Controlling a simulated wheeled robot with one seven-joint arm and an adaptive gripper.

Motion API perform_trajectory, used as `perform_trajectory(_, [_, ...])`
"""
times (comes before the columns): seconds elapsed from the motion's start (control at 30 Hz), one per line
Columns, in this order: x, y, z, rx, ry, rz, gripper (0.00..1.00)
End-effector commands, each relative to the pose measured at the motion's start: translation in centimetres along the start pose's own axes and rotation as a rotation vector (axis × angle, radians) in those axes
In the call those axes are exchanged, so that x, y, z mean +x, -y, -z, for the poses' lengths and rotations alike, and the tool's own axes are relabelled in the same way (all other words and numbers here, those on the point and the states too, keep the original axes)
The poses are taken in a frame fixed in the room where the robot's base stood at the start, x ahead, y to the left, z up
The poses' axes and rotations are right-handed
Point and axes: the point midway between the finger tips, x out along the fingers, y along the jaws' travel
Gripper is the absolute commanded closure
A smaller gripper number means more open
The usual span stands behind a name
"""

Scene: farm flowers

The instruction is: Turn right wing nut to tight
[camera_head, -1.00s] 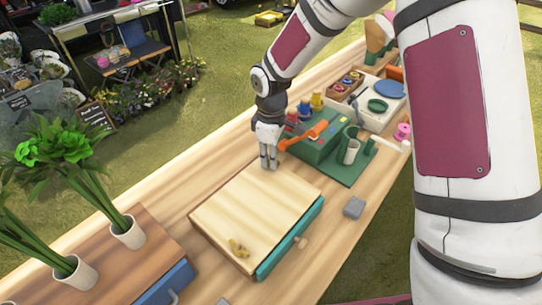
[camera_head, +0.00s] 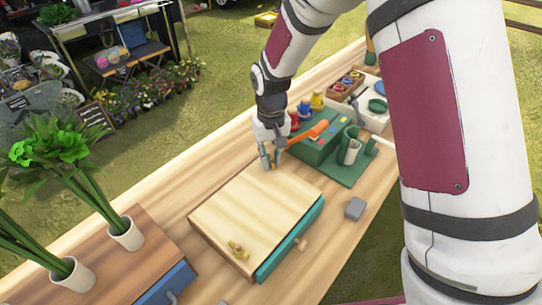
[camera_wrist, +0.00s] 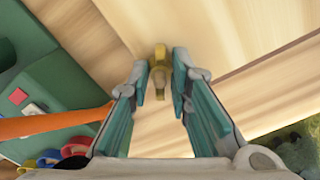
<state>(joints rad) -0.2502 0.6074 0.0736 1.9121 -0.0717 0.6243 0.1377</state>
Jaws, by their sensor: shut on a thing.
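The right wing nut (camera_wrist: 159,60) is yellow brass and shows between my fingertips in the wrist view; in the head view my gripper hides it. My gripper (camera_head: 271,160) points down at the far corner of a pale wooden board (camera_head: 255,205). In the wrist view my gripper (camera_wrist: 158,80) has its teal-padded fingers on either side of the nut and is shut on it. How tight either nut is cannot be told.
A green box (camera_head: 320,148) with an orange-handled tool (camera_head: 313,132) stands close to the right of my gripper. A grey block (camera_head: 355,208) lies on the table right of the board. A teal drawer front (camera_head: 285,248) with a knob faces the near side. Potted plants (camera_head: 125,234) stand left.

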Motion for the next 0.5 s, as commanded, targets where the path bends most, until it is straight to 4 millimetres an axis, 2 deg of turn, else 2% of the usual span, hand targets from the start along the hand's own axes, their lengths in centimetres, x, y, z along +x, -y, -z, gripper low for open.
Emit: perform_trajectory(0.5, [-0.06,0.07,-0.05,0.488,0.0,-0.001,1.0])
